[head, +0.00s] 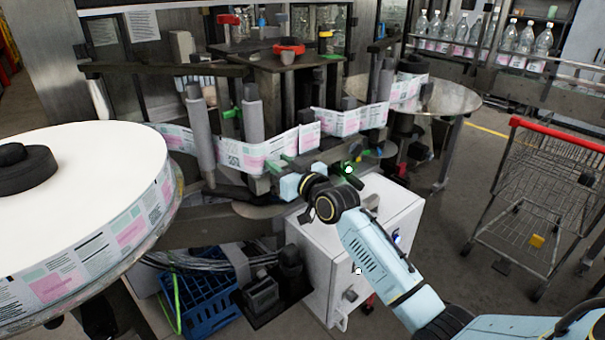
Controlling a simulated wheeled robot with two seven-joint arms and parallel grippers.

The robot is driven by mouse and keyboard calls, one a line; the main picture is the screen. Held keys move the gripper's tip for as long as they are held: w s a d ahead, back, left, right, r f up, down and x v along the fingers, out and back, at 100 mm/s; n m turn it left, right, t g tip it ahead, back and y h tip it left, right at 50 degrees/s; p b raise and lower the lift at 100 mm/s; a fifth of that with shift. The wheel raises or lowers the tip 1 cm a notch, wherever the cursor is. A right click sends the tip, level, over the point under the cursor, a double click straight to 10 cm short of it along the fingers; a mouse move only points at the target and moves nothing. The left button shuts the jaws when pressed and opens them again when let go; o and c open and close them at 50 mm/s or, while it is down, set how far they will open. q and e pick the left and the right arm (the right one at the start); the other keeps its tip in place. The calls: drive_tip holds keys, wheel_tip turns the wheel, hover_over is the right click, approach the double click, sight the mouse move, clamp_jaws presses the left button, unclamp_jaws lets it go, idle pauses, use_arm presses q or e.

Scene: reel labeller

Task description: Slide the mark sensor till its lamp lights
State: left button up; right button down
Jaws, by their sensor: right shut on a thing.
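My right gripper (279,178) reaches in from the lower right to the front of the labeller, just below the label web (250,155). It is shut on a small part with a green piece (272,166), which looks like the mark sensor; the fingers and wrist hide most of it. I cannot make out a lit lamp on this part. A dark part with green ends (355,178) and a small bright spot stands right of my wrist; I cannot tell what it is. My left gripper is not in view.
A large label reel (85,190) fills the left. Grey rollers (200,140) guide the web. A white cabinet (320,260) and a blue crate (205,305) stand below. A shopping cart (545,200) stands right, and bottles (480,40) line a conveyor behind.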

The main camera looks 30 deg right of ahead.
drive_tip(key=shift+f, duration=0.1)
drive_tip(key=c, duration=1)
unclamp_jaws()
drive_tip(key=shift+c, duration=0.2)
drive_tip(key=shift+s+d, duration=0.1)
drive_tip(key=s+d, duration=0.2)
drive_tip(key=s, duration=1.1)
drive_tip(key=shift+d, duration=0.1)
